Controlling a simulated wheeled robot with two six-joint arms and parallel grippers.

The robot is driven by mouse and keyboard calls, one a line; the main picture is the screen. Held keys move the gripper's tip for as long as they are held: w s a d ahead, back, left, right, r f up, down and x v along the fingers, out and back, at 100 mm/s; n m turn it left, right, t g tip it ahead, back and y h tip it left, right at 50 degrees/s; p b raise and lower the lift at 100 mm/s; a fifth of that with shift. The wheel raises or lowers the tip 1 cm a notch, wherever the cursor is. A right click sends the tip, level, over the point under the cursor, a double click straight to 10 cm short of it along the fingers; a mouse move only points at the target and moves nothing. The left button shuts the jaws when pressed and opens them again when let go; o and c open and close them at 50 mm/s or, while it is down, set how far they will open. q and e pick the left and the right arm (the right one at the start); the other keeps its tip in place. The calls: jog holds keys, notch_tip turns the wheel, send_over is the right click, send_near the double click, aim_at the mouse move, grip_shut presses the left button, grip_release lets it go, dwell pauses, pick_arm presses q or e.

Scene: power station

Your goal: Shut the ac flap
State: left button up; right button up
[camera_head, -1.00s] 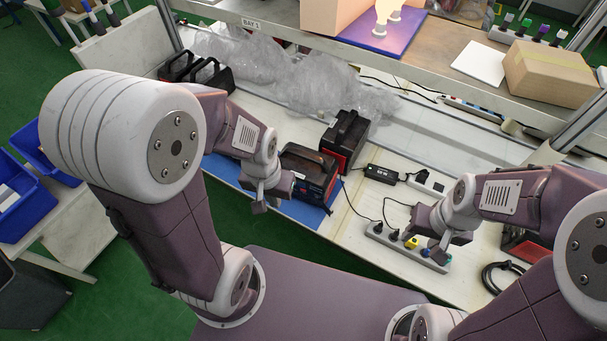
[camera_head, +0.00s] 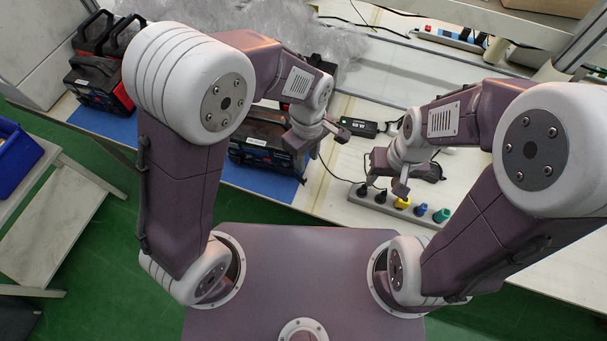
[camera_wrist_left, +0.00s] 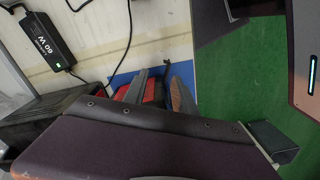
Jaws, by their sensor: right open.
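The power station (camera_head: 262,150), a black and red box with a handle, sits on a blue mat in the head view, partly hidden by my left arm. My left gripper (camera_head: 322,141) is at its right end, fingers apart, with nothing seen between them. In the left wrist view, red and dark parts of a box (camera_wrist_left: 152,92) show over blue, mostly hidden by the gripper body. I cannot make out the ac flap or its position. My right gripper (camera_head: 412,182) is open and empty, above the power strip and to the right of the station.
A power strip (camera_head: 393,207) with black, yellow, blue and green plugs lies at the bench's front. More black and red units (camera_head: 98,82) stand at left. Clear plastic wrap (camera_head: 225,22) lies at the back.

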aim_at(306, 180)
pick_arm(q)
jog(key=f, duration=0.2)
jog(key=s+f, duration=0.1)
jog(key=f, duration=0.2)
jog(key=shift+s+a+f+b, duration=0.1)
jog(key=shift+a+b, duration=0.05)
jog(key=shift+b, duration=0.15)
jog(key=shift+s+f, duration=0.2)
jog(key=shift+f, duration=0.95)
jog(key=shift+s+f, duration=0.15)
jog(key=shift+f, duration=0.2)
jog(key=shift+w+f, duration=0.1)
jog(key=shift+w, duration=0.1)
grip_shut()
pick_arm(e)
jog(key=shift+s+a+f, duration=0.2)
jog(key=shift+s, duration=0.6)
